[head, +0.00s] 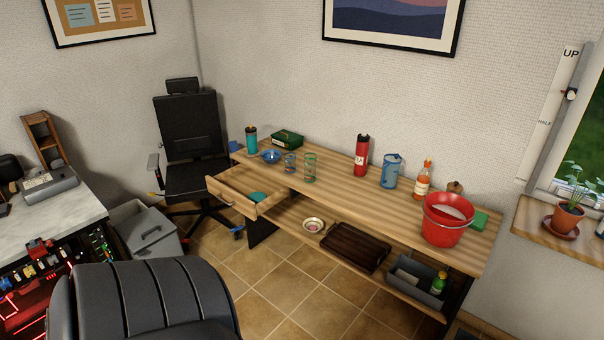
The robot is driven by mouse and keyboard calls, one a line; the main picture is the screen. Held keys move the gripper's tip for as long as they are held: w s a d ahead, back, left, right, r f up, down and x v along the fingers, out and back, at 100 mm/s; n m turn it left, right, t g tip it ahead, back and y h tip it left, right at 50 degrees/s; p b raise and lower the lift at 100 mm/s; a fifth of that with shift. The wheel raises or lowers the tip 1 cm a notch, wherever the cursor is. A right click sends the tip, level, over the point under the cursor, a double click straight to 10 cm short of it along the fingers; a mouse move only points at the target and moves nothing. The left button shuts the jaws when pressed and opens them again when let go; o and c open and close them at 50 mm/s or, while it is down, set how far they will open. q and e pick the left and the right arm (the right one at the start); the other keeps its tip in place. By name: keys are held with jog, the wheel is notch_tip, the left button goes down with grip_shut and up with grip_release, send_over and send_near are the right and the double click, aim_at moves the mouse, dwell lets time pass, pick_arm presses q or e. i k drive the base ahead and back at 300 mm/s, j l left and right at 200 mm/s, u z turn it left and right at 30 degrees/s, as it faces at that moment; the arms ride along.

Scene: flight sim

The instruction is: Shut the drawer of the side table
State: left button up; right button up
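The wooden side table (335,200) stands along the back wall, running from the middle of the head view to the right. Its drawer (232,198) is at the table's left end and is pulled out toward me. A teal item (257,197) lies inside the drawer at its right side. Neither of my grippers is in the head view.
Tiled floor (275,285) is clear before the table. A red bucket (447,220) and several bottles stand on top.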

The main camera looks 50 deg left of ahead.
aim_at(233, 186)
jog(key=u, duration=2.25)
